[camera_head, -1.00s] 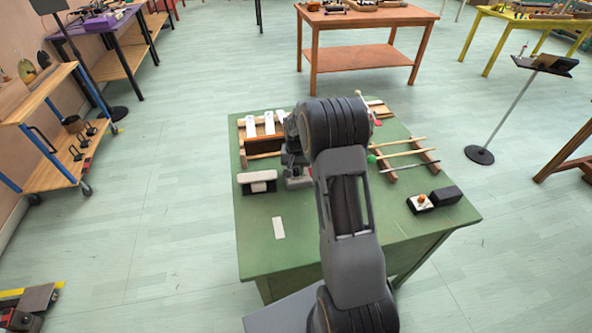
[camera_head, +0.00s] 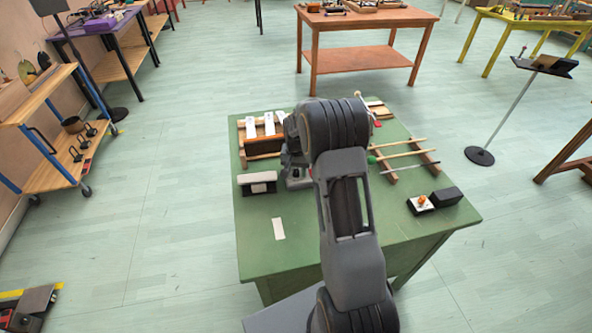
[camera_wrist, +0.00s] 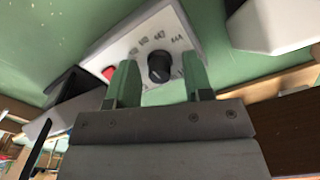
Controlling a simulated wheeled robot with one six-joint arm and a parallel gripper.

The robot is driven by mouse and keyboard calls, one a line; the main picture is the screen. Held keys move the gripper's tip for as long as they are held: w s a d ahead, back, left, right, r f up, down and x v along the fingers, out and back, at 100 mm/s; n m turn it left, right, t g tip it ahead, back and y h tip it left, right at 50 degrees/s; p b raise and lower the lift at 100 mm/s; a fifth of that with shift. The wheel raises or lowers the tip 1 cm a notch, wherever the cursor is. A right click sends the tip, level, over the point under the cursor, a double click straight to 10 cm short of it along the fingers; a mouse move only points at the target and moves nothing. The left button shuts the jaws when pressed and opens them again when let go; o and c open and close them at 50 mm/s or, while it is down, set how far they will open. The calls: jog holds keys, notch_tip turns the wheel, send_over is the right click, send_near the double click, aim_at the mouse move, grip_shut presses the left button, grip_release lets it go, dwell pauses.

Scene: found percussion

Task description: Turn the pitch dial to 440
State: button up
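The pitch dial is a round black knob (camera_wrist: 160,67) on the pale sloping face of a small box (camera_wrist: 140,42) in the wrist view. Printed numbers curve around the knob; they are small and partly hidden, and I cannot read where the knob points. A red button (camera_wrist: 109,72) is left of the knob. My gripper (camera_wrist: 158,60) is open, with one green finger on each side of the knob; I see gaps between the fingers and the knob. In the head view my arm hides most of the box (camera_head: 298,181) and the knob.
The box stands on a green table (camera_head: 258,225). Near it are a white-topped block (camera_head: 257,178), a bar instrument (camera_head: 263,145), sticks on wooden rails (camera_head: 403,155), and a dark block (camera_head: 446,196).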

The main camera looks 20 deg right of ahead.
aim_at(296, 171)
jog(key=shift+o, duration=0.3)
notch_tip(296, 171, up, 14)
dwell(0.5)
jog(key=shift+a+f, duration=0.1)
dwell(0.4)
